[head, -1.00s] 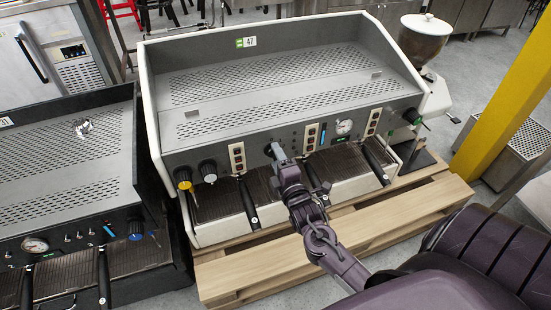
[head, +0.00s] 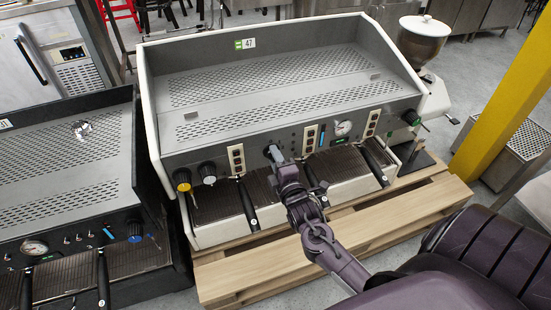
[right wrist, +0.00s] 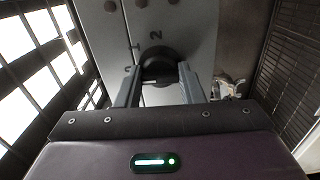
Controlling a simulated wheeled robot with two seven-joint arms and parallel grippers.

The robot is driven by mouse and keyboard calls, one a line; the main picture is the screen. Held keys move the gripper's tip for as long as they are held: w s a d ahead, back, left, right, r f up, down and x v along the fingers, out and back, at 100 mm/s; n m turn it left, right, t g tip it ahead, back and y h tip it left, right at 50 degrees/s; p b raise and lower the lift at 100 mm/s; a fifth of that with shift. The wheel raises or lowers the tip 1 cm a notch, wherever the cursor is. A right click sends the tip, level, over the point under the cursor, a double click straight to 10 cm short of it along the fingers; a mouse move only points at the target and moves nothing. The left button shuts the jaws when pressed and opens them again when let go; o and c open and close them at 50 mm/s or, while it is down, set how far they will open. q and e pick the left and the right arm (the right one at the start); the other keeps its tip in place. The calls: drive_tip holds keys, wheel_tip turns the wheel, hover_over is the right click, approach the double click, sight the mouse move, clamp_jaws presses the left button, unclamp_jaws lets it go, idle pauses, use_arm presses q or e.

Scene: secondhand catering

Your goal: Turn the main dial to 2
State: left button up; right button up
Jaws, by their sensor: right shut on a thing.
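The main dial is a round black knob (right wrist: 157,58) on the grey front panel of the espresso machine tagged 47 (head: 280,75). The marks 0, 1 and 2 show on the panel around it in the right wrist view, with 2 just above the knob. My right gripper (head: 273,153) reaches the panel from the front. Its two grey fingers (right wrist: 159,75) are shut on the knob, one on each side. The fingers and wrist cover most of the dial in the head view. I cannot make out which mark its pointer faces. My left gripper is not in view.
The machine stands on a wooden pallet (head: 235,280). Portafilter handles (head: 247,205) jut out below. A second, dark machine (head: 65,205) stands close at left.

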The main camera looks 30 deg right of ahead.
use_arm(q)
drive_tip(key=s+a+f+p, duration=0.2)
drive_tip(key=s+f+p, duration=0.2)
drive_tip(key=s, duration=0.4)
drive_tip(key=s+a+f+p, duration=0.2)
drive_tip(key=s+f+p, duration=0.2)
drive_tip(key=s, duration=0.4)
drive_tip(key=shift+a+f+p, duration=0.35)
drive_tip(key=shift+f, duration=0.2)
use_arm(e)
drive_tip(key=shift+m, duration=8.8)
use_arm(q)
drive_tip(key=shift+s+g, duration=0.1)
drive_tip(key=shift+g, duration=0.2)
use_arm(e)
drive_tip(key=o, duration=1)
